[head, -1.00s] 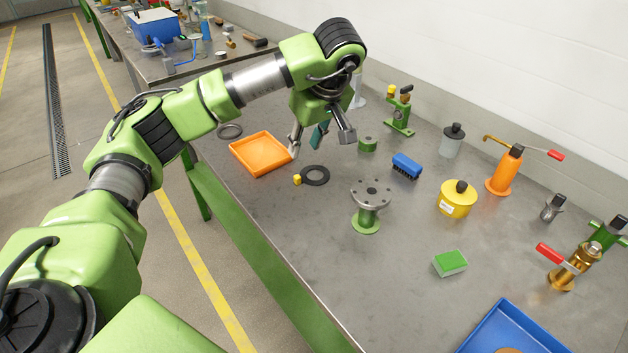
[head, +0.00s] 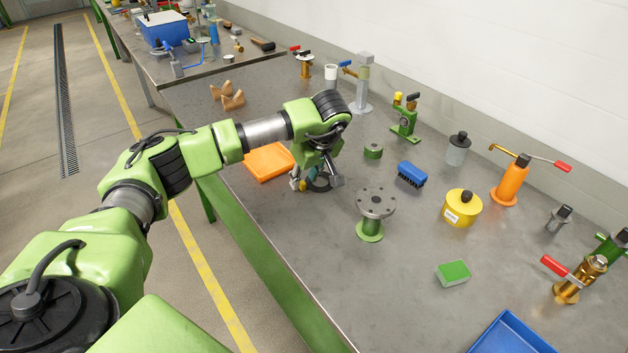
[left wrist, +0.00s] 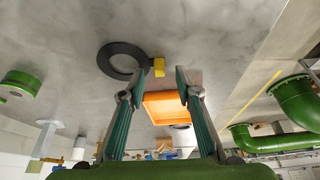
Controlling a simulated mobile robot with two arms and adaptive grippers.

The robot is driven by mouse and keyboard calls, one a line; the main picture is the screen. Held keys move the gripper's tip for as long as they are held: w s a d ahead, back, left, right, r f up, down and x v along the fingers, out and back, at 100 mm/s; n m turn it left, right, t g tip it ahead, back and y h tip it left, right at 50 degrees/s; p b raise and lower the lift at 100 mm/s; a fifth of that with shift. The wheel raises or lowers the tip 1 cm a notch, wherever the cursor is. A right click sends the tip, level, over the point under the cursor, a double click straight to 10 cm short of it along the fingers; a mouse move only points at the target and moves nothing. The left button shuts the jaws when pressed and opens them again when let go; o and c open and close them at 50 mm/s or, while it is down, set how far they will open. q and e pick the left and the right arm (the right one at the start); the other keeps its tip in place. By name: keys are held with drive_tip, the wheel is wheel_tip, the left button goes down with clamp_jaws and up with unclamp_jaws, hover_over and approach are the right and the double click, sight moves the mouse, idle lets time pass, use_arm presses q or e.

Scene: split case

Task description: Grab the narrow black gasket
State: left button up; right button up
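A black ring-shaped gasket (left wrist: 106,56) with a yellow tab (left wrist: 159,67) lies flat on the grey table in the left wrist view. In the head view the gasket (head: 321,188) is partly hidden behind my left gripper (head: 316,184). My left gripper is open and empty, low over the table by the gasket. In the left wrist view the gasket lies ahead and left of the fingertips (left wrist: 153,86), apart from them. Another dark ring (left wrist: 180,127) shows partly beyond the orange tray. I cannot tell which ring is narrower. My right gripper is not in view.
The orange tray (head: 262,168) is left of the gripper. The table's front edge is near; bare table lies around the spool.

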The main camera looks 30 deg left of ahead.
use_arm(q)
drive_tip(key=shift+x, duration=1.05)
drive_tip(key=shift+c, duration=0.5)
clamp_jaws()
drive_tip(key=shift+r, duration=0.1)
